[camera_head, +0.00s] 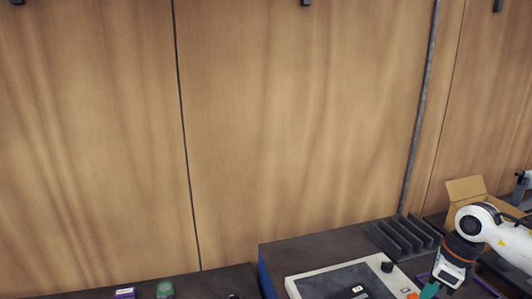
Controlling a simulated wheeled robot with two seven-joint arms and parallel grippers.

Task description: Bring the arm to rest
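My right arm (495,232), white with a dark joint and an orange ring, comes in from the right edge in the head view. Its wrist points down and to the left, over the right part of the bench. My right gripper (430,291) shows as a teal tip at the bottom edge. It is small and partly cut off, so I cannot tell whether it is open or holds something. My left arm and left gripper are not in view. No flanged pipe can be made out.
A pale-framed tray with a dark inside (300,284) lies left of the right gripper. A dark slotted rack (405,236) stands behind it. An open cardboard box (466,189) is behind my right arm. A green item (165,289) lies at the lower left. Wood panels (290,120) fill the background.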

